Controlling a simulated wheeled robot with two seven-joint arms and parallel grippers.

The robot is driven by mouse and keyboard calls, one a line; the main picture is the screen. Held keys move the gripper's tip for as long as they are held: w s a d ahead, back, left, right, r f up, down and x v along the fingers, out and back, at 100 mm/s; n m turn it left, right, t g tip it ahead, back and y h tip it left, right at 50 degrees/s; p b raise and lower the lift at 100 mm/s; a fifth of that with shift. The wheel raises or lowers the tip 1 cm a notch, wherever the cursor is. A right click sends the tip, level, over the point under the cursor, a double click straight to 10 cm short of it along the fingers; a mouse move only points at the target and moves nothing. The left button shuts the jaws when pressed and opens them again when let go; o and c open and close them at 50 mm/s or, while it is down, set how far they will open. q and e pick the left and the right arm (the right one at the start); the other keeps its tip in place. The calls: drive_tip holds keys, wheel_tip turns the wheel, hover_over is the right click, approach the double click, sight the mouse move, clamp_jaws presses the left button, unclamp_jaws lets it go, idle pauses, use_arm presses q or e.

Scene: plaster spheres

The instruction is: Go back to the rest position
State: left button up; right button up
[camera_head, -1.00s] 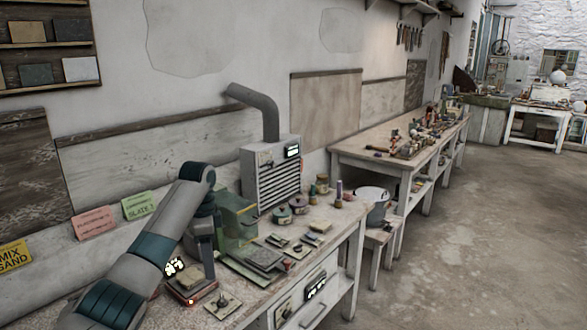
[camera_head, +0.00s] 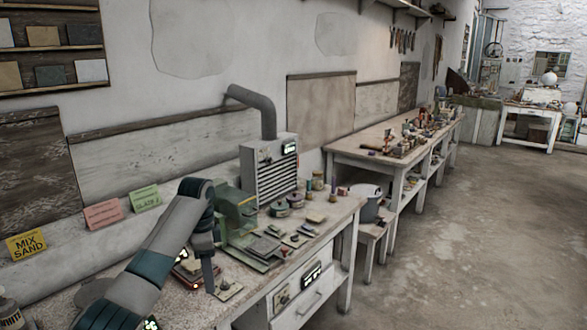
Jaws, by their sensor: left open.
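My left arm comes in from the lower left, bends at its top and hangs down over the near workbench (camera_head: 335,222). My left gripper (camera_head: 209,280) is at the end of this arm, pointing down just above the bench top, beside a small flat plate with a knob (camera_head: 229,291). It is open, and I see nothing held in it. The arm partly hides a red-edged box (camera_head: 186,275) behind it. My right gripper is not in view.
A green machine (camera_head: 236,212) and a grey vented unit with a pipe (camera_head: 277,170) stand behind the gripper. Small pots and plates lie to the right. A bottle (camera_head: 10,312) stands at the lower left. Open floor (camera_head: 480,250) lies on the right.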

use_arm(q)
drive_tip(key=s+d+f+n+t+h, duration=0.1)
drive_tip(key=s+d+f+n, duration=0.15)
drive_tip(key=s+f, duration=0.95)
drive_tip(key=s+d+f+n, duration=0.2)
drive_tip(key=s+d+f, duration=0.1)
drive_tip(key=s+f, duration=0.85)
drive_tip(key=s+a+n+t, duration=0.1)
drive_tip(key=s+a+n, duration=0.25)
drive_tip(key=s, duration=1.05)
drive_tip(key=s+a+n+t, duration=0.2)
drive_tip(key=s+n, duration=0.2)
drive_tip(key=s, duration=1)
wheel_tip(320, 180, down, 29)
drive_tip(key=g+b, duration=0.1)
drive_tip(key=g, duration=0.1)
drive_tip(key=s+a+f+g+y+b, duration=0.1)
drive_tip(key=s+a+f, duration=0.2)
drive_tip(key=s+f, duration=1.6)
drive_tip(key=shift+f, duration=0.45)
drive_tip(key=shift+s, duration=0.1)
